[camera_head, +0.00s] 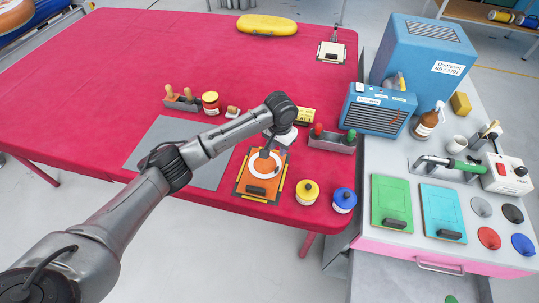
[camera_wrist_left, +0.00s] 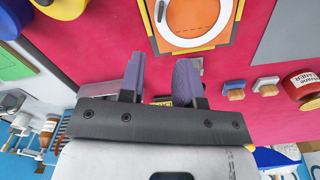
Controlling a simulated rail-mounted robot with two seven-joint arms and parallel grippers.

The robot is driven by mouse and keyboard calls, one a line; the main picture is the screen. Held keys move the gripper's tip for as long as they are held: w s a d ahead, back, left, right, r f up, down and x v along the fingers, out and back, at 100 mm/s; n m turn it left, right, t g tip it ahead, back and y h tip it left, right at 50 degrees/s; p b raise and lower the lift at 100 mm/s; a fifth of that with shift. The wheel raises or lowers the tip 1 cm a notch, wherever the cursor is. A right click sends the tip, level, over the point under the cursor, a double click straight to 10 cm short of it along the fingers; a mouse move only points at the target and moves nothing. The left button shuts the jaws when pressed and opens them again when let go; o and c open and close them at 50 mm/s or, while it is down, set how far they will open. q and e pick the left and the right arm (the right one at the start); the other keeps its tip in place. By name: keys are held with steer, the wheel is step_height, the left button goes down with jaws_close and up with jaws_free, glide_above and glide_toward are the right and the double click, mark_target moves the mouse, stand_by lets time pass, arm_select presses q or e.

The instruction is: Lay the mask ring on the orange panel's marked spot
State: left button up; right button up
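The orange panel (camera_head: 243,184) lies on the red table near its front edge, with yellow strips along its sides. The white mask ring (camera_wrist_left: 225,18) lies flat on the panel (camera_wrist_left: 164,43) in the left wrist view, and a dashed line shows inside it. In the head view the ring (camera_head: 251,169) is partly covered by my left gripper (camera_head: 267,154). In the wrist view my left gripper (camera_wrist_left: 160,64) has its two fingers apart with nothing between them, clear of the ring. My right gripper is not in view.
A yellow-lidded jar (camera_head: 307,193) and a blue-lidded jar (camera_head: 344,200) stand right of the panel. A tool holder (camera_head: 332,142) stands behind them. A grey mat (camera_head: 150,152) lies to the left. The side cart (camera_head: 400,246) holds a blue machine (camera_head: 376,110). The table's far left is clear.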

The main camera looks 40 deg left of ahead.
arm_select(q)
steer(key=shift+r, duration=0.25)
steer(key=s+d+f+m, duration=0.1)
steer(key=s+d+f, duration=0.3)
steer(key=s+d+f+m, duration=0.1)
steer(key=s+d+f, duration=0.2)
steer(key=d+f, duration=0.1)
steer(key=shift+s+d+f+m+h, duration=0.15)
steer(key=shift+s+f+m+h, duration=0.05)
steer(key=shift+s+m+h, duration=0.15)
steer(key=s+d+f+m+t+h, duration=0.1)
steer(key=s+d+f, duration=0.15)
steer(key=s, duration=0.25)
steer(key=s+d+f+t, duration=0.1)
steer(key=s+d+f, duration=0.15)
steer(key=s, duration=0.35)
steer(key=s+a+r, duration=0.1)
steer(key=s+a, duration=0.1)
steer(key=s, duration=0.7)
steer(key=s+a+r+n+t+y, duration=0.1)
steer(key=s+a+r, duration=0.1)
steer(key=s, duration=0.8)
steer(key=shift+s+r+t, duration=0.15)
steer(key=shift+r+t, duration=0.15)
steer(key=shift+y, duration=0.25)
steer(key=shift+d, duration=0.1)
